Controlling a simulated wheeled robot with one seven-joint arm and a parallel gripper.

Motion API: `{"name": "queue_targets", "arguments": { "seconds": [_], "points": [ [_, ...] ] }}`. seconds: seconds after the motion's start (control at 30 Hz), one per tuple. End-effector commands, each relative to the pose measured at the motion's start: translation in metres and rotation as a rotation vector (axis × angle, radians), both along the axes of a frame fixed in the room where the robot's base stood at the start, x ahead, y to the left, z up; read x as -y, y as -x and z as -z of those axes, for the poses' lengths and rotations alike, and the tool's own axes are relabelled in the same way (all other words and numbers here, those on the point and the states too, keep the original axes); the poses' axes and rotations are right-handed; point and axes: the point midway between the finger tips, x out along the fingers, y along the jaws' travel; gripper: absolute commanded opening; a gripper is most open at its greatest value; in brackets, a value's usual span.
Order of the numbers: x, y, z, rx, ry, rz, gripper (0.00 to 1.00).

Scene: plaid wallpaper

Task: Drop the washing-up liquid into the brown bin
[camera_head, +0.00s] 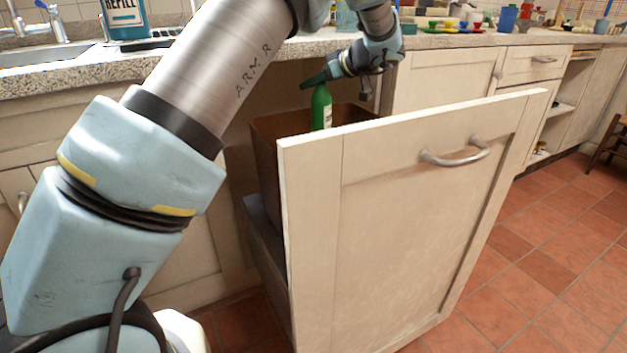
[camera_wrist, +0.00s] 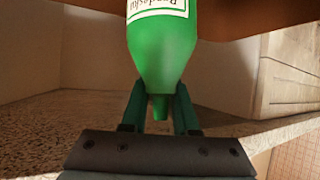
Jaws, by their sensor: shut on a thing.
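The washing-up liquid is a green bottle (camera_head: 321,108) with a white label. My gripper (camera_head: 314,82) is shut on its narrow top end, and the bottle hangs below it. In the wrist view the bottle (camera_wrist: 162,50) shows between the two fingers (camera_wrist: 159,108), with the label at the top edge. The brown bin (camera_head: 268,150) stands in the pulled-out cabinet drawer. The bottle hangs over the bin's opening in the head view; its lower end is hidden behind the cream drawer front (camera_head: 400,220), so I cannot tell how deep it reaches.
The granite worktop (camera_head: 60,75) runs above and behind the bin, with a sink and a blue refill bottle (camera_head: 126,18) at the left. Cups and dishes (camera_head: 455,22) stand farther right. The tiled floor (camera_head: 560,240) at the right is clear, with a chair beyond.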

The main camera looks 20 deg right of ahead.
Motion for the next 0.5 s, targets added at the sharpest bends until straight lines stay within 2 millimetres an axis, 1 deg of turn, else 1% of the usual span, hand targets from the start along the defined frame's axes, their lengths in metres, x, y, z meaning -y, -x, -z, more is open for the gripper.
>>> {"name": "queue_targets", "arguments": {
  "seconds": [0.1, 0.4, 0.43, 0.5],
  "points": [
    [-0.0001, 0.0005, 0.0065, -0.001, 0.000, -0.001, 0.00],
    [0.0000, 0.0010, 0.0086, -0.002, -0.001, 0.000, 0.00],
    [0.0000, 0.0011, 0.0087, -0.002, 0.000, 0.000, 0.30],
    [0.0000, 0.0011, 0.0088, -0.002, 0.000, 0.000, 0.38]
  ]
}}
